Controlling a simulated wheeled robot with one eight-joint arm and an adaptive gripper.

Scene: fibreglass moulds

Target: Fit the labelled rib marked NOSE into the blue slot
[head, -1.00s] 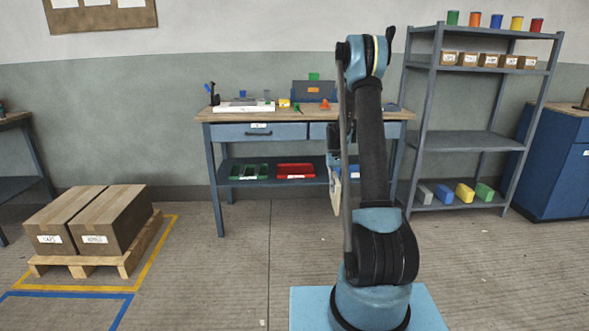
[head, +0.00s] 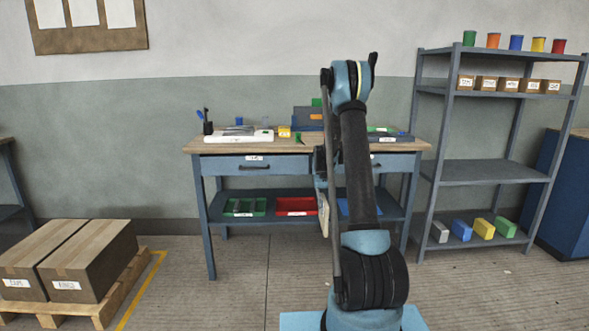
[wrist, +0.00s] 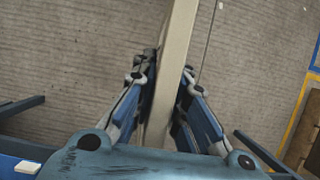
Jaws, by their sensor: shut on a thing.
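My gripper (wrist: 165,80) is shut on a long, thin, cream-coloured rib (wrist: 174,45), which runs up between the fingers in the wrist view. In the head view a pale piece of the rib (head: 324,214) shows beside my arm, below bench-top height and in front of the bench. No NOSE label can be read on it. My arm hides most of the gripper in the head view. A white flat piece (head: 238,137) lies on the left of the workbench (head: 212,148). I cannot make out a blue slot.
The bench top also holds a grey case (head: 308,113), a yellow block (head: 284,132) and small items. Green (head: 244,206) and red (head: 296,205) trays sit on its lower shelf. A metal shelf (head: 482,172) stands right; boxes on a pallet (head: 120,292) stand left. Floor before the bench is clear.

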